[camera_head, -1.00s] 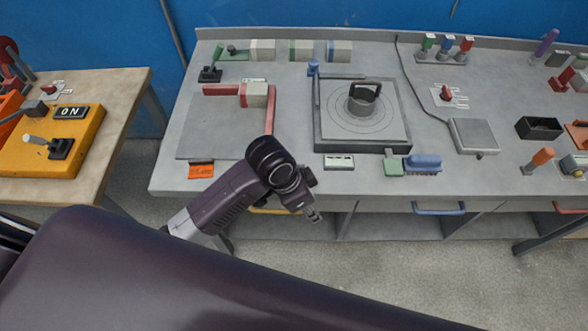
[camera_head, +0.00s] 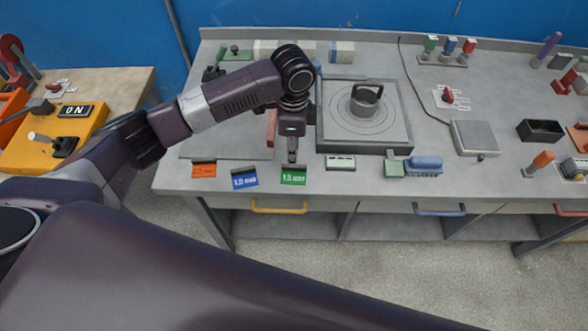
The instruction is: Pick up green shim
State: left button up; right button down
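The green shim (camera_head: 294,178) is a small green tag with white lettering and a dark upper edge, at the front edge of the grey workbench. My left gripper (camera_head: 292,161) points down at its upper edge, touching or nearly so. The fingers look narrow and close together, but I cannot tell whether they are shut on it. A blue shim (camera_head: 244,178) and an orange shim (camera_head: 203,170) lie in line to its left. My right gripper is not in view.
A square plate with a ring-marked turntable (camera_head: 364,125) stands right of my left gripper. A white label block (camera_head: 340,162), green piece (camera_head: 394,168) and blue brush (camera_head: 424,163) lie along the front edge. A yellow drawer handle (camera_head: 280,209) is below.

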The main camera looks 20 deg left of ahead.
aim_at(294, 174)
pick_arm(q)
notch_tip(294, 174, down, 5)
jog(key=shift+d+r+p, duration=0.1)
jog(key=shift+r+p, duration=0.1)
jog(key=shift+p, duration=0.8)
jog(key=shift+f, duration=0.6)
grip_shut()
